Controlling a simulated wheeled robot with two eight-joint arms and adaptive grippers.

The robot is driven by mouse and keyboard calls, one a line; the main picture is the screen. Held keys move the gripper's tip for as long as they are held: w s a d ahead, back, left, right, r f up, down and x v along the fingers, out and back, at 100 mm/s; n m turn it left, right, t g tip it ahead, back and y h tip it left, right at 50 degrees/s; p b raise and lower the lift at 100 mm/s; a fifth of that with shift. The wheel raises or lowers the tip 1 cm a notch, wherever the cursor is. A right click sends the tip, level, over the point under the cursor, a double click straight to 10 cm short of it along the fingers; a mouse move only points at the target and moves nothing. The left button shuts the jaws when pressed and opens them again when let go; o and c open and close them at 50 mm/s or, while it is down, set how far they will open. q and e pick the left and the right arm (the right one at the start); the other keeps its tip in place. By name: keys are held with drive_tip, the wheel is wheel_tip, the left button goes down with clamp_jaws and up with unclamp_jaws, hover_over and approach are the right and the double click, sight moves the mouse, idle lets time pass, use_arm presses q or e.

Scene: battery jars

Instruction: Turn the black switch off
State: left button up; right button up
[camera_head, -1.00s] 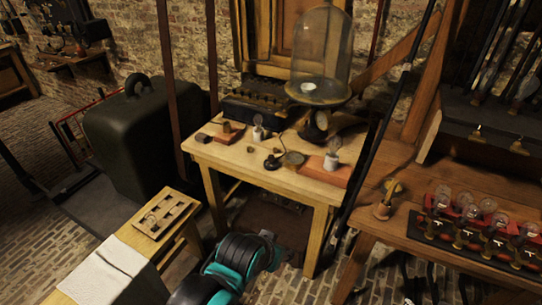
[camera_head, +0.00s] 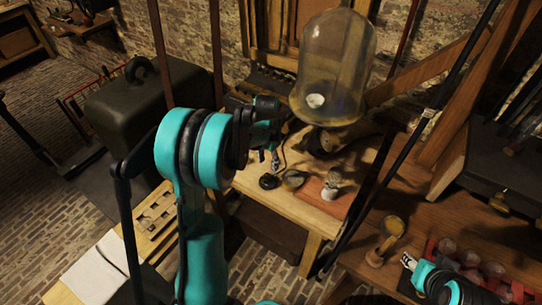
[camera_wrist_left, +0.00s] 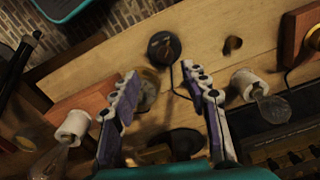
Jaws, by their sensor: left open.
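The black switch (camera_head: 268,182) is a small round black piece on the wooden table, left of a round brass-coloured disc (camera_head: 293,180). In the left wrist view the switch (camera_wrist_left: 164,47) lies just beyond the fingertips, with a dark wire beside it. My left gripper (camera_head: 272,157) is above the table near the switch, pointing down. Its two fingers are apart and empty in the left wrist view (camera_wrist_left: 163,78), not touching the switch. My right gripper (camera_head: 408,262) shows only partly at the lower right, too little to tell its jaws.
A bulb in a white socket (camera_head: 332,182) stands on a red-brown block right of the disc. Another white socket (camera_wrist_left: 248,84) is close to one finger. A large glass bell jar (camera_head: 335,65) rises behind. A small wooden stand (camera_head: 385,240) is on the right bench.

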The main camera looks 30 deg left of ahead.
sight(267, 175)
use_arm(q)
drive_tip(key=shift+w+a+f, duration=0.25)
drive_tip(key=shift+w+a, duration=0.1)
drive_tip(key=shift+w, duration=0.05)
drive_tip(key=shift+w+a+f, duration=0.1)
drive_tip(key=shift+f, duration=0.2)
wheel_tip(267, 175, down, 7)
drive_tip(key=shift+f+b, duration=0.15)
drive_tip(key=shift+b, duration=0.95)
use_arm(e)
drive_tip(key=shift+w+f, duration=0.2)
drive_tip(key=shift+f, duration=0.65)
use_arm(q)
clamp_jaws()
